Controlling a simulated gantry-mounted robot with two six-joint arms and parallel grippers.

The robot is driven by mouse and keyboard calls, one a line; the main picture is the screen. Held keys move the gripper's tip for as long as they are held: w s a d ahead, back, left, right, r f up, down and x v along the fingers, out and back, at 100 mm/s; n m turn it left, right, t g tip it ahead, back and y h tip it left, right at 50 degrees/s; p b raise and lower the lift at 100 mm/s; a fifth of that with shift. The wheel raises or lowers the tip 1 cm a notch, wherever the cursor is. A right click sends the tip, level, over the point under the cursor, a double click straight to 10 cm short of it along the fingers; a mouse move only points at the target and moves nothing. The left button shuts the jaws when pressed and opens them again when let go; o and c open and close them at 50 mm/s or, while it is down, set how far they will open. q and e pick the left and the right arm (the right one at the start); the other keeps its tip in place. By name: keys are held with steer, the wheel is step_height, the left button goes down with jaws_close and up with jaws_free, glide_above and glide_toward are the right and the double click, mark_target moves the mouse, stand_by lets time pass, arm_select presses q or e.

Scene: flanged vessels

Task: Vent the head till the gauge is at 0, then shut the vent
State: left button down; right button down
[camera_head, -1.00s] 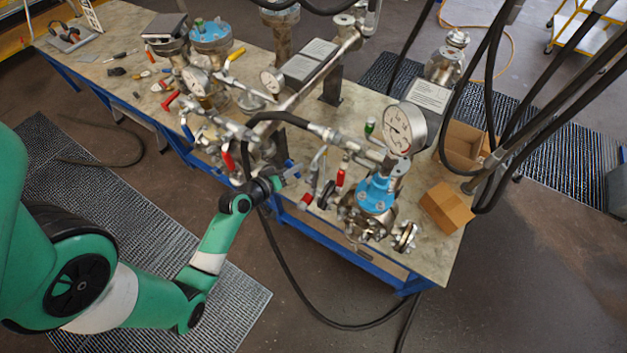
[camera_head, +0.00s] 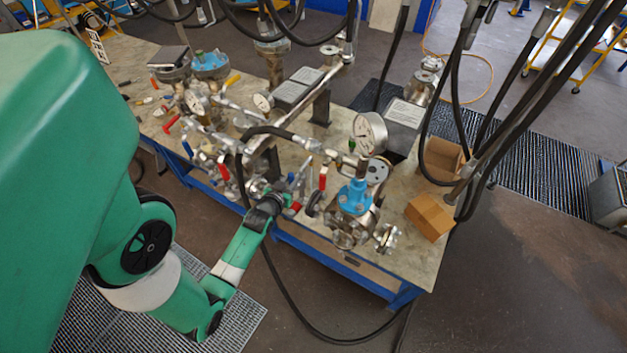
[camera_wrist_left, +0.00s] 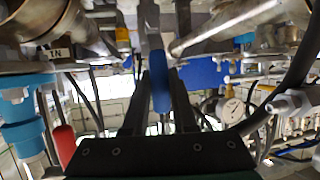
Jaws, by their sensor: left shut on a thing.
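My left gripper (camera_head: 284,190) is at the valves on the bench's front edge, left of the near vessel. In the left wrist view, its two dark fingers (camera_wrist_left: 160,95) are shut on a blue lever handle (camera_wrist_left: 161,90) that stands between them. The near vessel has a blue flanged head (camera_head: 355,197). A large white dial gauge (camera_head: 369,134) stands behind the head; its reading is too small to tell. A lever with a red grip (camera_head: 323,177) is just right of the gripper. My right gripper is not in view.
Other vessels and pipework, with a second blue head (camera_head: 210,64), crowd the left of the bench. A black hose (camera_head: 240,172) hangs close to my left gripper. Cardboard boxes (camera_head: 430,216) sit at the bench's right end. Open floor lies in front.

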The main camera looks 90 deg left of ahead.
arm_select(q)
steer(key=shift+f, duration=0.1)
stand_by(0.3)
steer(key=c, duration=0.7)
jaws_free()
steer(key=v, duration=1.1)
steer(key=shift+d+r, duration=0.25)
steer(key=shift+d, duration=0.05)
